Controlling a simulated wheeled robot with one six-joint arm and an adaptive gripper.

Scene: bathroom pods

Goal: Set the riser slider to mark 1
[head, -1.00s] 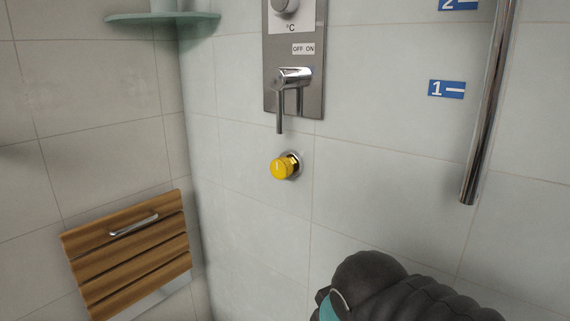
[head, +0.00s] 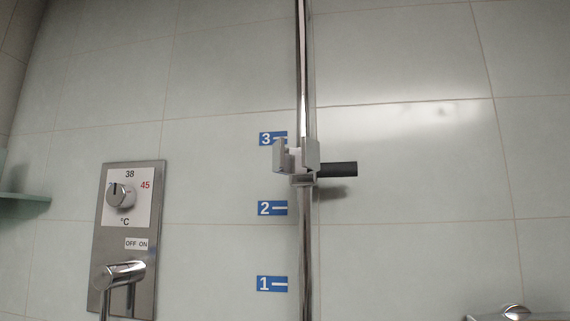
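The riser rail (head: 305,245) is a vertical chrome bar on the tiled wall. The slider (head: 302,165) is a grey bracket on the rail with a dark handle (head: 337,169) sticking out to the right. It sits between mark 3 (head: 272,139) and mark 2 (head: 272,208), nearer to mark 3. Mark 1 (head: 272,284) is lower down, left of the rail. The marks are blue labels with white numbers and a line. My gripper is not in the head view.
A steel shower panel (head: 102,240) with a temperature dial (head: 120,195) and lever (head: 119,275) is left of the rail. A glass shelf (head: 22,196) is at the left edge. A chrome fitting (head: 515,312) shows at the lower right. The wall around the slider is clear.

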